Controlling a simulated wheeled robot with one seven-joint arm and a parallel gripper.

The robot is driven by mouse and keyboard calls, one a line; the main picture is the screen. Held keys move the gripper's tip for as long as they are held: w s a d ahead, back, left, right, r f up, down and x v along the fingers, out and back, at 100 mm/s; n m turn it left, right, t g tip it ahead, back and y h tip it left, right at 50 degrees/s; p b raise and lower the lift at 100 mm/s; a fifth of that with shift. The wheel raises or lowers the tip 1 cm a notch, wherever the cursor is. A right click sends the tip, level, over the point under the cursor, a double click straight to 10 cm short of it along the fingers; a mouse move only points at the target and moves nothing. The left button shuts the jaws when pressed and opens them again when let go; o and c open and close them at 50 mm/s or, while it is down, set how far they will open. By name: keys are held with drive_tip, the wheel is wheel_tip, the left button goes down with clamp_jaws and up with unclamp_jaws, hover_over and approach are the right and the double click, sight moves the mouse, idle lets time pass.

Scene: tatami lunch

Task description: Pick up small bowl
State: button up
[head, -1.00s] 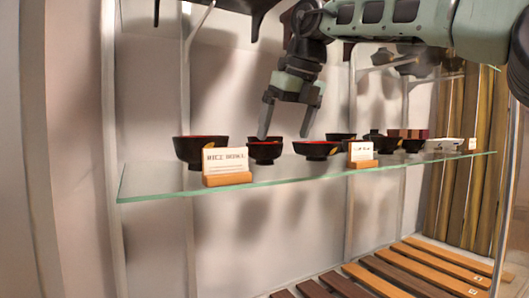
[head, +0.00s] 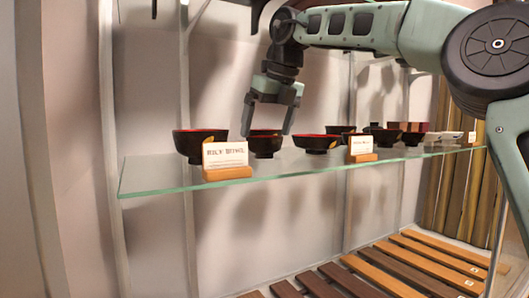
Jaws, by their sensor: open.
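Several dark bowls with red insides stand in a row on a glass shelf (head: 160,186). The largest-looking bowl (head: 187,146) is at the left, partly behind a card. A smaller bowl (head: 264,147) stands just right of it, and another small bowl (head: 317,145) is further right. My gripper (head: 267,132) is open and points down, its fingertips at about the rim height of the smaller bowl in the picture. One fingertip appears at each side of that bowl. I cannot tell if they touch it or differ in depth.
A label card on a wooden stand (head: 226,160) is at the shelf's front left, and a second card (head: 361,149) is further right. More bowls (head: 385,136) and boxes crowd the right. Wooden slats (head: 400,268) lie below the glass.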

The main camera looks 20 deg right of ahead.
sight(265, 139)
drive_tip(key=b+x, duration=0.2)
drive_tip(key=x, duration=0.2)
drive_tip(key=shift+c, duration=0.3)
drive_tip(key=c, duration=1)
drive_tip(key=shift+r, duration=0.15)
